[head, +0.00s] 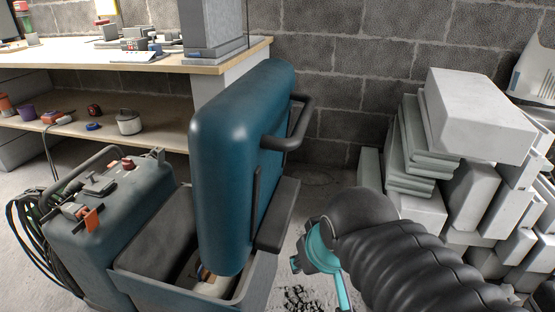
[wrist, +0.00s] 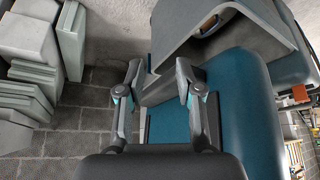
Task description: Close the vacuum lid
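The vacuum lid (head: 230,160) is a large rounded teal panel standing raised, nearly upright, over the open vacuum body (head: 165,290). A dark bar handle (head: 293,130) sticks out from its right side. A pale object partly shows inside the open body. My gripper (head: 318,258), with teal parts, is to the right of the lid and low, partly hidden by my dark ribbed arm. In the wrist view my gripper (wrist: 158,78) has its two fingers spread apart. The teal lid (wrist: 245,115) lies behind and right of them there; I cannot tell whether they touch it.
A wooden workbench (head: 130,66) with tools and a lower shelf stands behind at left. Stacked grey blocks (head: 478,115) fill the right side. A block wall (head: 330,60) closes the back. Black hose coils (head: 30,225) hang at far left.

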